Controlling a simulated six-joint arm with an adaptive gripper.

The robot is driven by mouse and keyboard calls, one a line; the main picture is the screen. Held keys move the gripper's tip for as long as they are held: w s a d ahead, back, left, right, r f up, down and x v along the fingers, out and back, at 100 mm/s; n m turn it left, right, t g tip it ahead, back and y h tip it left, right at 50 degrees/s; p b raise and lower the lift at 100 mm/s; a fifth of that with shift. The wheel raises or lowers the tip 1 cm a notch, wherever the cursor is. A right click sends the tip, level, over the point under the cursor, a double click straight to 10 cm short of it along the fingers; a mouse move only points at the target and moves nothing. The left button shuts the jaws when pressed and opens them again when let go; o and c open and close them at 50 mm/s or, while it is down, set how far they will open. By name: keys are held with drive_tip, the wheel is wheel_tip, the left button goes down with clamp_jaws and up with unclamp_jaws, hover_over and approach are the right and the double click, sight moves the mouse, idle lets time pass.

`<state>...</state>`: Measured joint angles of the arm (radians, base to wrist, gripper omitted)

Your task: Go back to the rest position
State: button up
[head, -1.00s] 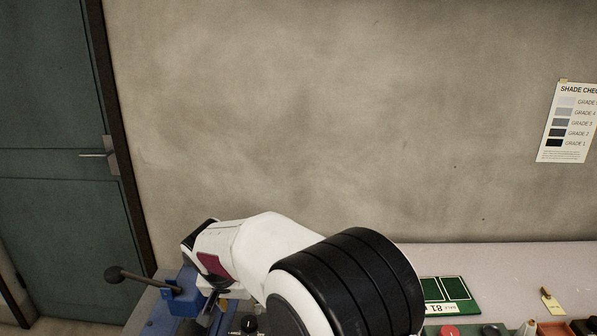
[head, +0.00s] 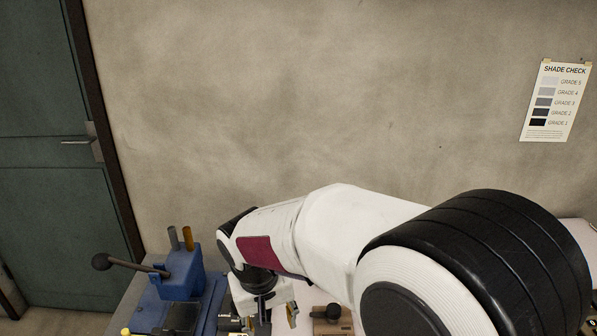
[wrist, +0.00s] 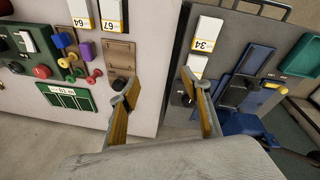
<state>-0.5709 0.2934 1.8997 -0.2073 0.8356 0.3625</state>
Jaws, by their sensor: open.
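My gripper (wrist: 165,108) is open in the wrist view, with its two yellow-padded fingers spread apart and nothing between them. It hangs above the gap beside the pale tabletop and a grey surface. In the head view my white arm crosses the lower middle. The wrist end is at the left of it, above the work surface, and the fingertips there are hard to make out. No cloth is clearly seen.
A blue device with a black-knobbed lever (head: 180,275) stands at the lower left. The wrist view shows numbered white cards (wrist: 205,32), a green board (wrist: 66,96), colored pegs (wrist: 78,58) and a wooden block (wrist: 120,57). A shade chart (head: 556,100) hangs on the wall.

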drive_tip(key=s+d+r+m+t, duration=0.1)
drive_tip(key=s+d+r+m, duration=0.1)
drive_tip(key=s+d+r, duration=0.4)
drive_tip(key=s+d+r+m+t, duration=0.1)
drive_tip(key=s+d+r, duration=0.4)
drive_tip(key=s+d, duration=0.9)
drive_tip(key=shift+d+r+m+t+y, duration=0.4)
drive_tip(key=shift+d+t, duration=0.4)
drive_tip(key=shift+d, duration=0.4)
drive_tip(key=shift+s, duration=0.1)
